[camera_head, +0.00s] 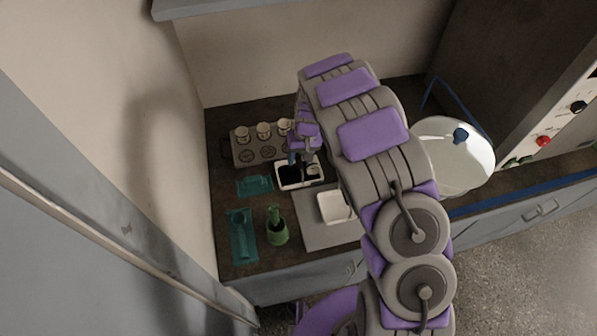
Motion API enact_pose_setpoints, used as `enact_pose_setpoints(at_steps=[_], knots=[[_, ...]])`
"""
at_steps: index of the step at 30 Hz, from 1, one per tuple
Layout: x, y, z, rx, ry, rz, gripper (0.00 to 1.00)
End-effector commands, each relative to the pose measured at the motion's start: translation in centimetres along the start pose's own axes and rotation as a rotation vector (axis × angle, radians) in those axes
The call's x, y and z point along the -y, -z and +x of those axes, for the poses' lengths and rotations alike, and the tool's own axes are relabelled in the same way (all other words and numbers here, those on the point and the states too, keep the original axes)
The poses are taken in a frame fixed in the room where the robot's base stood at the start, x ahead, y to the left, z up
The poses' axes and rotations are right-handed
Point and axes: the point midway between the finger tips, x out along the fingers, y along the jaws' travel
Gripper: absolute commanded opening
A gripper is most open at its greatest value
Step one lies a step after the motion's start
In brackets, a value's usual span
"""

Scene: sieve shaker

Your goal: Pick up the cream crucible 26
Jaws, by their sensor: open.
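Several small cream crucibles are in view, and no number can be read, so I cannot tell which is 26. Three cream crucibles (263,130) stand upright in the back row of a grey rack (237,154) at the back left of the counter. My gripper (302,159) is open, pointing down over a white tray with a dark inside (287,187), just right of the rack's front. A small round pale object (314,170) shows at the tray's right side, close to my fingers. It may be a crucible. My arm partly hides this area.
A green bottle (277,228), a teal holder (243,240) and a teal piece (256,185) stand at the left front. A white square dish (332,207) lies on a grey plate (316,234). A large white round vessel (455,150) stands right of my arm. Walls close in left and behind.

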Motion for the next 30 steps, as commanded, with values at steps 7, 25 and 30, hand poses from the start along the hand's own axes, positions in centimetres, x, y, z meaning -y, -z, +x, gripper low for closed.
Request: enact_pose_setpoints(at_steps=[7, 25, 30], knots=[[0.0, 0.0, 2.5, 0.001, 0.0, 0.001, 0.49], [0.0, -0.1, 2.4, 0.002, 0.0, 0.001, 0.06], [0.0, -0.1, 2.4, 0.002, 0.0, 0.001, 0.0]])
